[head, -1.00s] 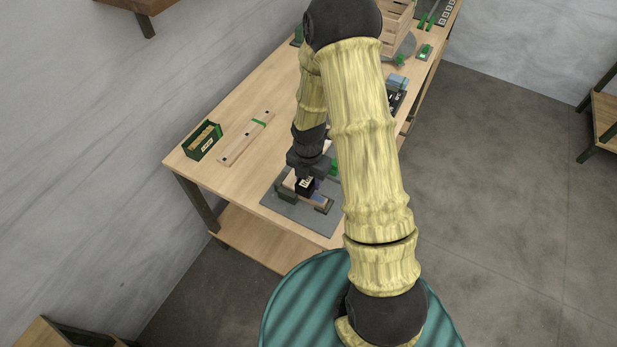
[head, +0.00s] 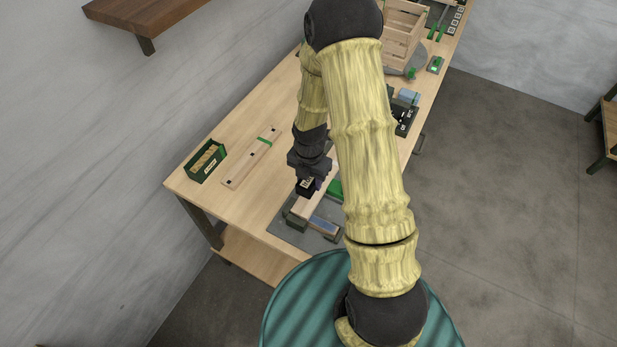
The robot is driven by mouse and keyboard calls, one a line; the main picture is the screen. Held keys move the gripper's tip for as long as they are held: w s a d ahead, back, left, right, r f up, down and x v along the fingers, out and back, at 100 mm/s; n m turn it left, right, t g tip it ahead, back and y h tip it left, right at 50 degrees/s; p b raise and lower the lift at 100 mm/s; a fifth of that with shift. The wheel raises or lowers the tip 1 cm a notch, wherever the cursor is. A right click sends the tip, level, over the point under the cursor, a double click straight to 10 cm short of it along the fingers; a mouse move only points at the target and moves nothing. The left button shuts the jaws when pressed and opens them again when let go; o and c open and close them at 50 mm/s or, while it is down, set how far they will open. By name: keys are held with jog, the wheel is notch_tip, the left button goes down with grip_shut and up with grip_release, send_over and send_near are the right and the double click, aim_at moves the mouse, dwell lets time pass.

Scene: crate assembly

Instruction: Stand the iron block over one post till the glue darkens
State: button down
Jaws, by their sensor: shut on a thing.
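The iron block (head: 305,186) is a small black block with a white mark on its face. My gripper (head: 308,173) is shut on it, pointing down. The block is above the far end of a pale wooden piece (head: 302,207) on the dark grey mat (head: 290,232). I cannot tell whether it touches the wood. A bluish-grey strip (head: 323,225) lies at the near side of the mat, by dark green blocks. The posts and the glue are too small to make out, and my arm hides the mat's right side.
A green box of wooden pieces (head: 206,161) and a long slat with a green band (head: 251,158) are on the bench at left. A green item (head: 335,187) is beside my gripper. A slatted crate (head: 404,35) stands at the far end.

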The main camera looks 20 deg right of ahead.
jog(key=shift+w+f+b, duration=0.2)
jog(key=shift+f+b, duration=0.75)
jog(key=shift+f, duration=0.25)
notch_tip(320, 180, down, 2)
jog(key=shift+s+d+b, duration=0.1)
jog(key=shift+s+b, duration=0.05)
jog(key=shift+b, duration=0.65)
jog(key=shift+f+b, duration=0.6)
jog(key=shift+f, duration=0.35)
jog(key=shift+f, duration=0.25)
jog(key=c, duration=0.7)
grip_release()
